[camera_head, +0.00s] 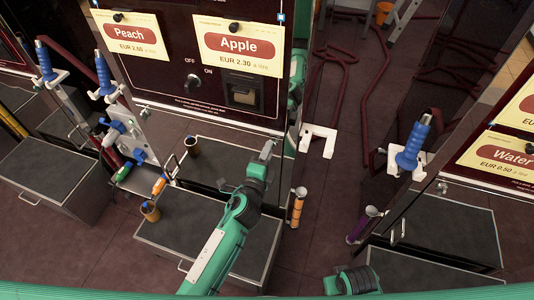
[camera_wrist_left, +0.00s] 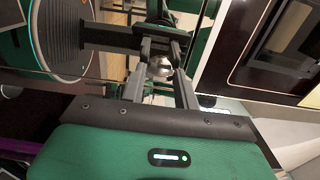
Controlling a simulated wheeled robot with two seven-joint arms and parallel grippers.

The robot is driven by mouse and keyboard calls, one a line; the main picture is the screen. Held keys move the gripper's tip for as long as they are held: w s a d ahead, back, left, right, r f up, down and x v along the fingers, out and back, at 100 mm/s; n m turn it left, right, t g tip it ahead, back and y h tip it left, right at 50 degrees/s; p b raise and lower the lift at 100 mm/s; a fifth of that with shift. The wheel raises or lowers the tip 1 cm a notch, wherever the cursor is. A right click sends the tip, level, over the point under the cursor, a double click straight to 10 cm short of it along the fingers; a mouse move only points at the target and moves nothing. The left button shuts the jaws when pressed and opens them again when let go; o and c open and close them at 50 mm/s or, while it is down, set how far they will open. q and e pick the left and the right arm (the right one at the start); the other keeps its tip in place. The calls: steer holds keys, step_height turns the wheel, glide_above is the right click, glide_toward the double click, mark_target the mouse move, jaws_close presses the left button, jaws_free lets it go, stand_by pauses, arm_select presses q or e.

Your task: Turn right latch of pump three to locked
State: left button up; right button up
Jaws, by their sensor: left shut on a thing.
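The middle pump (camera_head: 150,75) has Peach and Apple labels. I cannot read a pump number. My left gripper (camera_head: 267,150) is at the lower right edge of this pump's front, below the Apple label. In the left wrist view its two fingers (camera_wrist_left: 160,48) are shut on a shiny rounded metal piece, seemingly the latch knob (camera_wrist_left: 160,69). The rest of that latch is hidden by the fingers, so I cannot tell its turn position. In the head view the held piece is too small to make out. My right gripper is not in view.
An OFF/ON switch (camera_head: 190,80) sits on the pump's front. A grey-topped platform (camera_head: 205,235) stands below. Blue-handled nozzles (camera_head: 104,75) hang at the left, another (camera_head: 412,145) at the right.

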arm_select(q)
steer(key=shift+f, duration=0.1)
stand_by(0.3)
steer(key=o, duration=1)
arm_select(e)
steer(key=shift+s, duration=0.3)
arm_select(q)
steer(key=shift+s, duration=0.15)
steer(key=b+v, duration=0.1)
steer(key=v, duration=1.2)
steer(key=shift+s+a, duration=0.1)
steer(key=shift+s, duration=0.15)
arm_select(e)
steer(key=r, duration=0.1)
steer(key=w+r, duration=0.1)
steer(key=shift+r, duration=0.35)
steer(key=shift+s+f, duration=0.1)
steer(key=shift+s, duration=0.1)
